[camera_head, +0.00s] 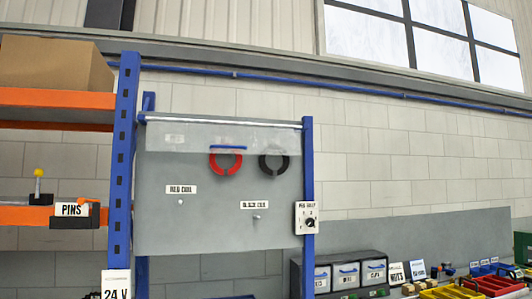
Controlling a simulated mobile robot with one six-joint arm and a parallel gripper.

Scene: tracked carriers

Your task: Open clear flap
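The clear flap (190,139) hangs down from a pale rod (225,121) across the top of a grey panel. It is see-through and has a blue strip (228,147) near its lower edge. A red coil (226,164) and a black coil (274,165) hang on the panel, with their upper parts overlapping the flap's lower edge. Below them are two small pegs (180,202) with labels. My gripper is not in view.
Blue posts (308,170) flank the panel; a switch box (307,218) is on the right one. Orange shelves (57,97) stand left, with a cardboard box (52,63). Grey drawers (346,275) and coloured bins (448,292) stand lower right.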

